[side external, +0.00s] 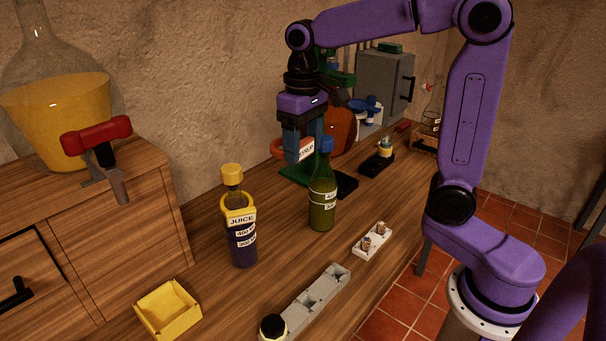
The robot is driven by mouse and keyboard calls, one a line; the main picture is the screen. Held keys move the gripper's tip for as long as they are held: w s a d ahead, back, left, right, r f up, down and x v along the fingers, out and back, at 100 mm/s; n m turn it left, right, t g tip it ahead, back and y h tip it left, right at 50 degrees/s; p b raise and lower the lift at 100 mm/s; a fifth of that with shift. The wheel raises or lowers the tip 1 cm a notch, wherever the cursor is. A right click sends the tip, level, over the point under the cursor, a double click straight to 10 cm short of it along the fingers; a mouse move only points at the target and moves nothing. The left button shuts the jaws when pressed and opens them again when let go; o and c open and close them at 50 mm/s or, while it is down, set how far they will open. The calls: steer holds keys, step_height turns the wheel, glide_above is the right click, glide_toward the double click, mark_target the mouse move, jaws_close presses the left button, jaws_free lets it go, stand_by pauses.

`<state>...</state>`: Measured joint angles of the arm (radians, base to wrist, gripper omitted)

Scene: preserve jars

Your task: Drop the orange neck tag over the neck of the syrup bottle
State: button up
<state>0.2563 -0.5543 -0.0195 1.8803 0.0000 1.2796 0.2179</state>
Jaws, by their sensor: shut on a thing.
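My gripper (308,151) points down above the bench and is shut on the orange neck tag (278,149). The tag has an orange ring sticking out to the left of the fingers and a white label reading SYRUP. A green glass bottle (322,209) with white labels stands upright on the bench, just below and slightly right of the gripper. Its label print is too small to read surely. Its neck top is close to the fingers in the picture; I cannot tell the gap in depth. The tag ring is not around the neck.
A dark bottle (243,250) with yellow cap and JUICE tag stands left. A yellow tray (168,310), grey slotted rack (316,298) and white holder (372,241) lie in front. A black scale-like device (377,163) and grey cabinet (383,85) stand behind. Bench between bottles is clear.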

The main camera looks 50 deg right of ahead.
mark_target(303, 141)
step_height(303, 141, up, 5)
steer(key=s+d, duration=0.1)
steer(key=d, duration=1)
steer(key=shift+s+f, duration=0.1)
steer(key=shift+f, duration=2.65)
steer(key=shift+f, duration=2.85)
steer(key=shift+f, duration=1.6)
steer(key=o, duration=1)
steer(key=shift+c, duration=0.2)
